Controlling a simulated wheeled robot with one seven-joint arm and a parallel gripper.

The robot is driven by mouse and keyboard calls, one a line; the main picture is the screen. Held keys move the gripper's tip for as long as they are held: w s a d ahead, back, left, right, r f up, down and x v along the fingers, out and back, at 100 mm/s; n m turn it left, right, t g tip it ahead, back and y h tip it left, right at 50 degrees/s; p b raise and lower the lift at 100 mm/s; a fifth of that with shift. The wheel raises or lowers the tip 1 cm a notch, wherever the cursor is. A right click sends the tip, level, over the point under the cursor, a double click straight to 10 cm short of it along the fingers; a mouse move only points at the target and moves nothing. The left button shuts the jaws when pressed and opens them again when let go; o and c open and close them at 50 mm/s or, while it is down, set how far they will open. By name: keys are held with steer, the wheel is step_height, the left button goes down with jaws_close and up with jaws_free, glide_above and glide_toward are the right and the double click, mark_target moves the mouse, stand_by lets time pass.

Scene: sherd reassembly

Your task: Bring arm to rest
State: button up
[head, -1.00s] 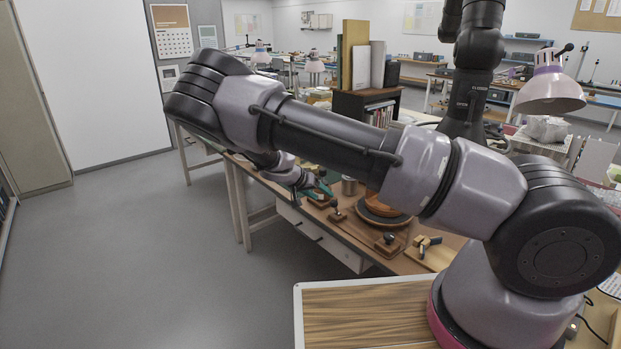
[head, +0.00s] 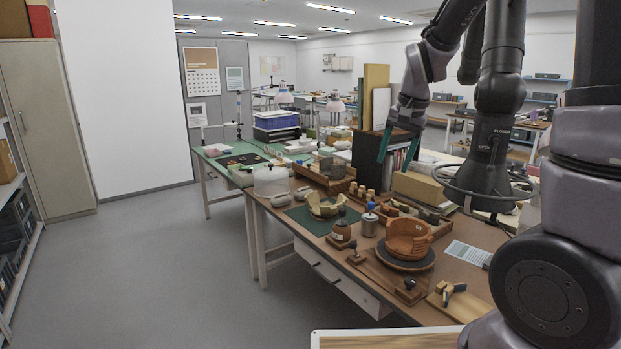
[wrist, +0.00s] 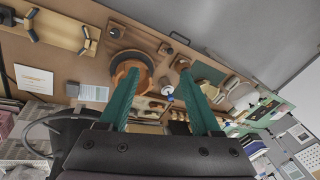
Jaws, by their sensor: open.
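A brown clay bowl (head: 408,238) sits on a dark round turntable (head: 403,264), well below and apart from my gripper. The bowl (wrist: 132,68) shows partly in the wrist view, its lower part hidden by a finger. My upper arm rises at the right of the head view.
The floor (head: 170,270) at left is clear.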

steer(key=s+d+r+n+t, duration=0.1)
steer(key=s+d+r+t, duration=0.1)
steer(key=s+r, duration=0.4)
steer(key=s+d+r+n+t, duration=0.1)
steer(key=s+d+r+t, duration=0.1)
steer(key=s+r, duration=0.5)
steer(key=s, duration=0.5)
steer(key=shift+s+d, duration=0.15)
steer(key=shift+s, duration=0.1)
